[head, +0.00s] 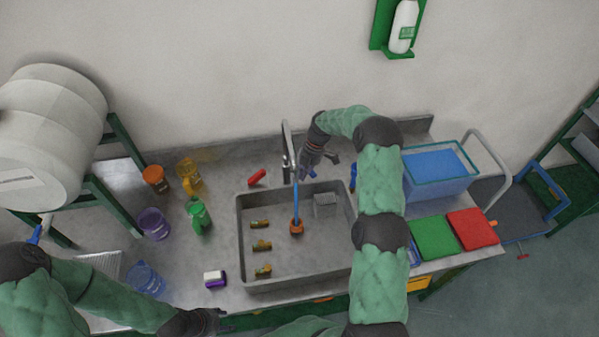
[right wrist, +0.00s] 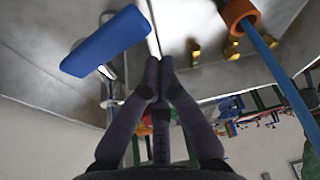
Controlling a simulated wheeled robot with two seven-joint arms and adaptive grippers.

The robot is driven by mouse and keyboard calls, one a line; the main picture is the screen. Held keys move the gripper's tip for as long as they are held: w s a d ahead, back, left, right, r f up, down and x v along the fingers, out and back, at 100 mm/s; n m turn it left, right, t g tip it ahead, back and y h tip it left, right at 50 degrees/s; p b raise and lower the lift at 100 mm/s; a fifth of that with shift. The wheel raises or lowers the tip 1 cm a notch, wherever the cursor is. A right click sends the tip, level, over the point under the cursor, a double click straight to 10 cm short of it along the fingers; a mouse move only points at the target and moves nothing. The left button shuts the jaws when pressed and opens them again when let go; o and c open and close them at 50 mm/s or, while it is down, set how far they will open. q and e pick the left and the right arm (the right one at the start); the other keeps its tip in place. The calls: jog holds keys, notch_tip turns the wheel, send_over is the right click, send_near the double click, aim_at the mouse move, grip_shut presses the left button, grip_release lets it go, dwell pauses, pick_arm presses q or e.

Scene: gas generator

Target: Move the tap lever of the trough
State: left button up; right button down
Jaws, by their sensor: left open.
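The grey metal trough (head: 246,215) is in the middle of the counter in the head view. The tap (head: 287,140) rises behind its back edge. Its blue lever (head: 312,174) shows small beside the tap, and large at upper left in the right wrist view (right wrist: 105,41). My right gripper (head: 318,163) is beside the tap, close to the lever. In the right wrist view its fingertips (right wrist: 159,66) are together with nothing between them, apart from the lever. My left gripper (head: 222,320) is open and empty at the counter's front edge, left of the trough.
A blue-filled tank (head: 437,175) and green and red boards (head: 470,229) are right.

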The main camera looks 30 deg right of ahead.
aim_at(311, 175)
jog(key=shift+d, duration=0.7)
jog(key=shift+f, duration=0.1)
jog(key=b, duration=0.1)
jog(key=d+n+b, duration=0.1)
jog(key=b, duration=0.1)
jog(key=shift+s+d+g, duration=0.2)
jog(key=shift+d+g, duration=0.1)
jog(key=shift+a, duration=0.1)
